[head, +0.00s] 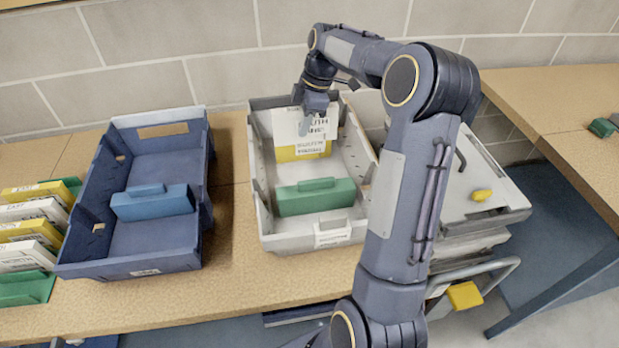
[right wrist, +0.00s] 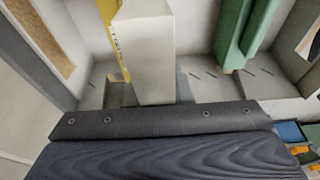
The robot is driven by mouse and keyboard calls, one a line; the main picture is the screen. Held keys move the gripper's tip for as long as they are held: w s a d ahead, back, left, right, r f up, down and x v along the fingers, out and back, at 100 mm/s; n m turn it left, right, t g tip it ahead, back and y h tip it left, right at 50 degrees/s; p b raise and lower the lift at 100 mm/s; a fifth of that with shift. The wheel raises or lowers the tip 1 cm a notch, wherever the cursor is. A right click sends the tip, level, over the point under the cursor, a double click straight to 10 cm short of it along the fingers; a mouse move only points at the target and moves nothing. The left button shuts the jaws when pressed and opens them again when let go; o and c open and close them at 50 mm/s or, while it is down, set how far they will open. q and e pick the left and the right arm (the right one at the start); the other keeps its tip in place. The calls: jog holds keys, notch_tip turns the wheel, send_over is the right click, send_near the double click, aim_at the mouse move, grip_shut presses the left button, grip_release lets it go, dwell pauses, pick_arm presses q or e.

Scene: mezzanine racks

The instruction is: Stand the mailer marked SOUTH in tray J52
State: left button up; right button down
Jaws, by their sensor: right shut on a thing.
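My right gripper (head: 312,117) is shut on a mailer (head: 285,122) with a white upper part printed in dark letters. The print reads like SOUTH, partly hidden by the fingers. The mailer is roughly upright inside the grey tray (head: 258,205), near its back end. A yellow part with a white label (head: 300,154) shows just below; I cannot tell whether it is the same mailer. In the right wrist view a white block (right wrist: 146,50) stands at the gripper, with a yellow face (right wrist: 108,15) beside it. The grey tray's front label (head: 333,236) is too small to read. My left gripper is not in view.
A green divider (head: 316,197) stands in the grey tray's front half. A blue tray (head: 85,255) with a blue divider (head: 153,204) stands to the left. Several yellow, white and green mailers (head: 35,230) stand at far left. A grey lidded stack (head: 480,190) is at right.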

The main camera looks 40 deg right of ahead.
jog(key=shift+w+d+f, duration=0.1)
jog(key=shift+f, duration=0.45)
notch_tip(320, 180, down, 10)
jog(key=shift+w+r, duration=0.1)
jog(key=c, duration=1.6)
grip_release()
jog(key=shift+o, duration=0.2)
